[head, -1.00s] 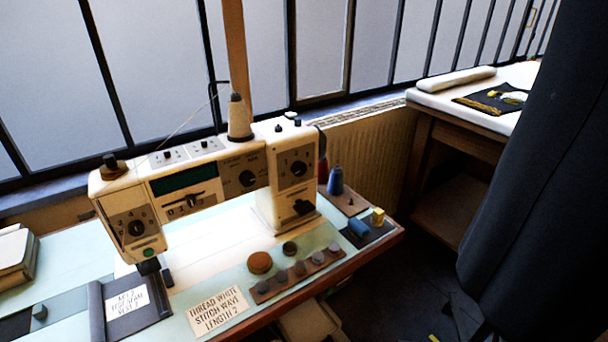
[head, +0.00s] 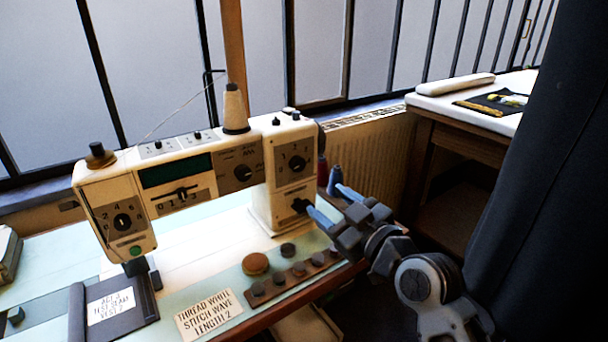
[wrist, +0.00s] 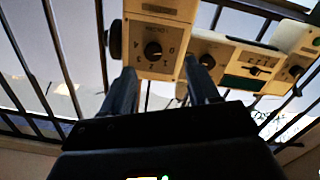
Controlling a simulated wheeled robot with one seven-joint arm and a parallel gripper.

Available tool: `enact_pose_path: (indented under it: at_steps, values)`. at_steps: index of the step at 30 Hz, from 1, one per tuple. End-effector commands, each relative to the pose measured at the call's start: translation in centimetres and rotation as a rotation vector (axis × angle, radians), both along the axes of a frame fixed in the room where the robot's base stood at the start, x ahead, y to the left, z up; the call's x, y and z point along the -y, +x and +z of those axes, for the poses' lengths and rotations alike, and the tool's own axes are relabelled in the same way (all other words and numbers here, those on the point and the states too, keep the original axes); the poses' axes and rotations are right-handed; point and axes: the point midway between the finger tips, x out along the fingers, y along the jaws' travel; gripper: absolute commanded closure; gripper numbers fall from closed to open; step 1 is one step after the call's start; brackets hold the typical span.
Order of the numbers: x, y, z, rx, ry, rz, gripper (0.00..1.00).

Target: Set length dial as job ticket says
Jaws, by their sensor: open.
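The cream sewing machine (head: 180,185) stands on the pale green table. The job ticket (head: 210,313) lies in front and reads "THREAD WHITE STITCH WAVE LENGTH 2". The dial on the machine's right pillar (head: 297,163) is black on a grey numbered panel. In the wrist view this dial (wrist: 153,50) has numbers up to 4 around it and small lettering that seems to read LENGTH. I cannot read its pointer surely. My gripper (head: 332,202) is open and empty, right of the pillar and below dial height. In the wrist view its fingers (wrist: 163,80) are apart, short of the dial.
A black lever (head: 300,205) sits below the dial, close to one fingertip. A thread cone (head: 235,108) stands on top. Several grey knobs on a strip (head: 295,275) and a brown round piece (head: 255,264) lie in front. A dark cloth (head: 540,180) hangs at the right.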

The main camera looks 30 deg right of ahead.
Motion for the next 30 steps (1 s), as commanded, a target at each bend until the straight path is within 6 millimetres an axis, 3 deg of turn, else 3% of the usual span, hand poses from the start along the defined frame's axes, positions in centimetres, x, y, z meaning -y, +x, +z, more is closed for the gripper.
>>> enact_pose_path:
  at_steps: [3, 7, 11, 22, 30]
  values:
    - [0.7, 2.0, 1.7, 0.024, -0.028, 0.017, 0.4]
    - [1.0, 2.9, 2.6, 0.032, -0.042, 0.026, 0.4]
    - [1.0, 3.9, 2.7, 0.034, -0.044, 0.028, 0.4]
    - [1.0, 9.3, 2.7, 0.033, -0.043, 0.028, 0.4]
    - [1.0, 10.7, 2.6, 0.033, -0.043, 0.027, 0.4]
